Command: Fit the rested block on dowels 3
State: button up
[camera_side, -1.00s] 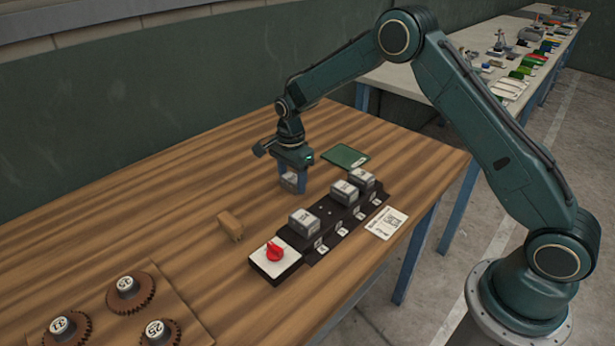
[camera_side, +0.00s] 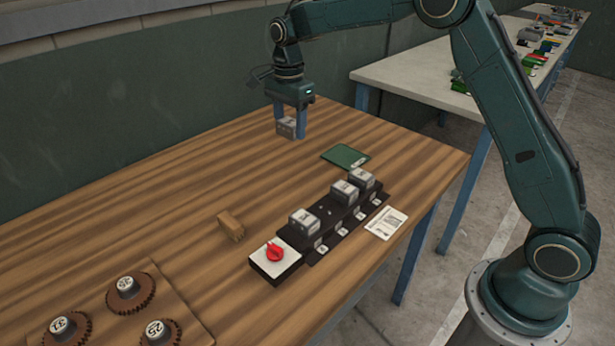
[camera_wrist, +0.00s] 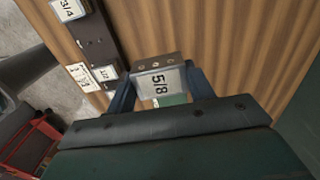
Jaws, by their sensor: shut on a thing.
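My gripper (camera_side: 290,117) is shut on a grey block (camera_side: 287,129) and holds it in the air above the far part of the wooden table.
A red knob (camera_side: 274,251) on a white-topped box stands at the rail's left end. A tan wooden block (camera_side: 231,225), a green pad (camera_side: 345,156), a printed card (camera_side: 386,223) and a board with gears (camera_side: 128,289) lie around. The table's back left is clear.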

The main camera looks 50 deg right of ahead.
aim_at(292, 124)
jog(key=shift+r, duration=2)
jog(key=shift+s+a+f, duration=0.25)
jog(key=shift+s+f, duration=0.3)
jog(key=s+a+f, duration=0.2)
jog(key=s+f, duration=0.6)
jog(key=s, duration=0.5)
jog(key=shift+a, duration=0.4)
jog(key=shift+f, duration=0.2)
jog(key=shift+f, duration=2.7)
jog(key=shift+f, duration=1.15)
jog(key=o, duration=1.1)
